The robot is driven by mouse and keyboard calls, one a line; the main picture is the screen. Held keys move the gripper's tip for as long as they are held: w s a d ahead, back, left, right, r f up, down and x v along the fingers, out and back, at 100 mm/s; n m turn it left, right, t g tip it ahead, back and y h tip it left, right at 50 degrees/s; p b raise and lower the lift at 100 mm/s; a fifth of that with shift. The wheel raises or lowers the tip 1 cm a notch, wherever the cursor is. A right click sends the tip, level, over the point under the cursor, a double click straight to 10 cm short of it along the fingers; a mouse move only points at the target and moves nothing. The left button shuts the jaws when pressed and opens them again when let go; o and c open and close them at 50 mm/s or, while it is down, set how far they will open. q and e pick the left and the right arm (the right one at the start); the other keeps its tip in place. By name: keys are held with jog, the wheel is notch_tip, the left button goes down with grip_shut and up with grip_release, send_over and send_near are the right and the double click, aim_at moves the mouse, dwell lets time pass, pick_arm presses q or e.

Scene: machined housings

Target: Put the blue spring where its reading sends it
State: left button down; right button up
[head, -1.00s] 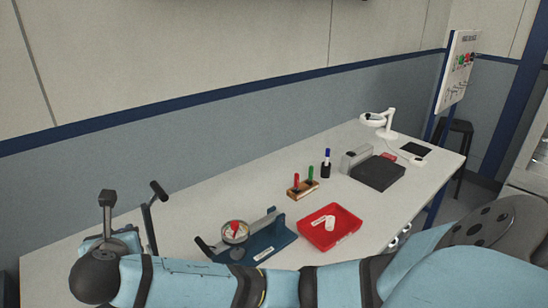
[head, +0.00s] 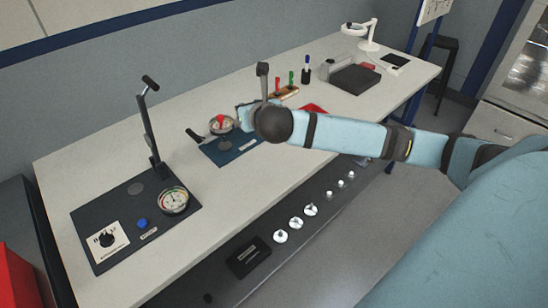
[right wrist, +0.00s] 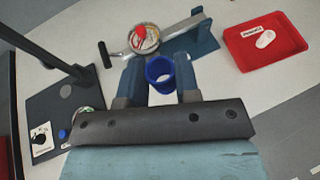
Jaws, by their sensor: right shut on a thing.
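My right gripper (right wrist: 160,76) is shut on the blue spring (right wrist: 159,70), a short ring shape seen nearly end-on between the two fingers in the right wrist view. In the head view my right gripper (head: 247,115) is mostly hidden behind its own wrist, and the spring cannot be made out there. Beyond the gripper stands a blue-based device (head: 231,149) with a round gauge (right wrist: 144,38) and a lever. A dark test stand (head: 120,197) at the left has a post with a handle, a dial gauge (head: 173,200) and a blue knob-like piece (head: 142,223). My left gripper is not in view.
A red tray (right wrist: 237,52) holds a white piece and a label. Pens in a wooden holder (head: 287,92), a dark box (head: 353,79) and a white lamp (head: 369,38) stand farther along the bench (head: 82,151). The bench between stand and blue device is mostly clear.

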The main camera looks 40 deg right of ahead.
jog(key=f, duration=0.5)
jog(key=f+b, duration=0.1)
jog(key=f, duration=0.4)
jog(key=s+d+f, duration=0.1)
jog(key=f, duration=0.4)
jog(key=shift+b, duration=0.3)
notch_tip(320, 180, down, 5)
jog(key=shift+w+b, duration=0.1)
jog(key=shift+b, duration=0.25)
jog(key=shift+f, duration=0.1)
jog(key=o, duration=1)
jog(key=shift+f, duration=0.1)
